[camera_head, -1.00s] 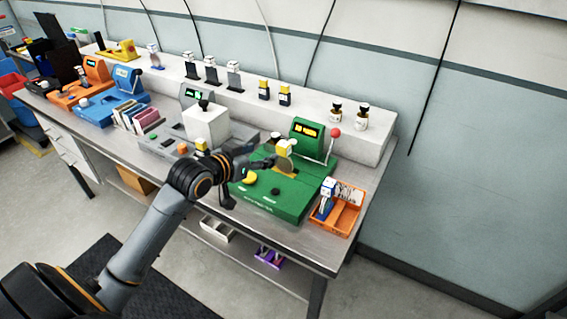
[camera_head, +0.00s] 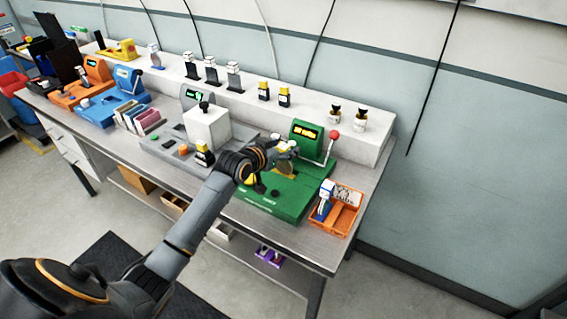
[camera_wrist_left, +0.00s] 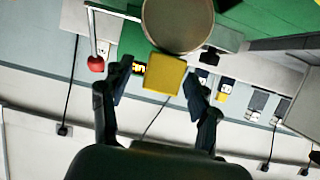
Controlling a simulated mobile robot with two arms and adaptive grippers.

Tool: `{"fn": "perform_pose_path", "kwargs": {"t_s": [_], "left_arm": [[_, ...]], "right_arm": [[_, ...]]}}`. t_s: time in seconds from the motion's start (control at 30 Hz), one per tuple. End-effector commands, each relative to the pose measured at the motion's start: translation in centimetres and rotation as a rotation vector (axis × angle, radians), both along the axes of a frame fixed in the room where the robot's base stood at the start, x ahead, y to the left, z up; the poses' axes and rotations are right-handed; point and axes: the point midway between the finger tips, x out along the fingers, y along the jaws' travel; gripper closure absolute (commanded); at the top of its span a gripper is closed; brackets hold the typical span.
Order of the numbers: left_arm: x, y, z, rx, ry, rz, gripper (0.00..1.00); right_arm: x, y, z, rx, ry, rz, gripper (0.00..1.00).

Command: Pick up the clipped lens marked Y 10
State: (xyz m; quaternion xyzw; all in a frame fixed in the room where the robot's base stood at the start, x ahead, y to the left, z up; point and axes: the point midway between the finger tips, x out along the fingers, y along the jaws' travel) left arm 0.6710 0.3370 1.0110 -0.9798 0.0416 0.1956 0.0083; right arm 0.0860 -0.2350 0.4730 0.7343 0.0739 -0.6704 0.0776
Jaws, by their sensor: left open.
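The clipped lens is a round tan disc (camera_wrist_left: 178,22) with a yellow clip (camera_wrist_left: 165,76), standing at the green machine (camera_head: 268,203). In the head view the lens disc (camera_head: 285,168) shows just beyond my left gripper (camera_head: 276,153); its marking is not readable. In the left wrist view, which looks upside down, the open fingers of my left gripper (camera_wrist_left: 157,76) stand one on each side of the yellow clip, with gaps visible. My right gripper is not in view.
The green machine has a lit display and a red-knobbed lever (camera_head: 333,134) close to the right of the lens. An orange tray (camera_head: 345,222) stands at the right bench end. A white block device (camera_head: 207,128) is to the left. Several clipped pieces stand on the back shelf.

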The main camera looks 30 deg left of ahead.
Motion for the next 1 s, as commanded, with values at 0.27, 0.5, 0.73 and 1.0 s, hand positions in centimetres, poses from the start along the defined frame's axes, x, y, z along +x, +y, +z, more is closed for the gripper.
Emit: {"fn": "perform_pose_path", "kwargs": {"t_s": [0.27,0.5,0.73,1.0], "left_arm": [[0.23,-0.05,-0.13,0.000,-0.001,0.000,0.40],[0.21,-0.02,-0.13,0.000,0.000,0.000,0.86],[0.22,-0.01,-0.10,0.000,-0.001,0.000,1.00],[0.27,0.02,0.67,0.002,-0.003,-0.001,1.00]], "right_arm": [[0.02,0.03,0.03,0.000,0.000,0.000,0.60],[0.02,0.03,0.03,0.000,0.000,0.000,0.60],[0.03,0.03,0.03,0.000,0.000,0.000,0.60],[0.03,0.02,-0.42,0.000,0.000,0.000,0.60]]}}
